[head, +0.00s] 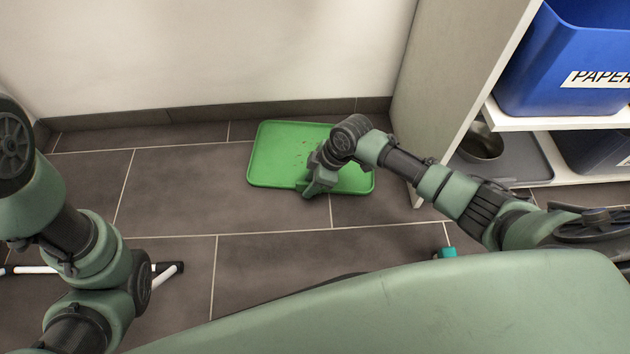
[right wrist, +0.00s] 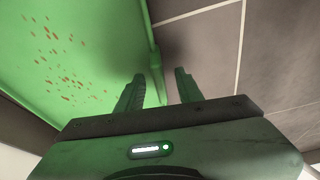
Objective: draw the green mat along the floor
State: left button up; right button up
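The green mat (head: 285,143), a shallow tray-like sheet with a raised rim and reddish specks, lies on the floor near the wall. My right gripper (head: 313,190) is at the mat's near edge. In the right wrist view the gripper (right wrist: 160,86) is open, with the mat's rim running between its fingers. One finger is over the mat (right wrist: 95,25) and the other over the floor tiles. Whether either finger touches the rim I cannot tell. My left arm shows at the left of the head view, but its gripper is not visible.
A shelf unit (head: 412,100) stands right of the mat, holding a blue paper bin (head: 545,60) and a metal bowl (head: 482,142). A small teal object (head: 446,253) lies on the floor. A white rod (head: 35,270) is at the left. The tiles before the mat are clear.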

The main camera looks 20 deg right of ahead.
grip_shut()
dwell(3.3)
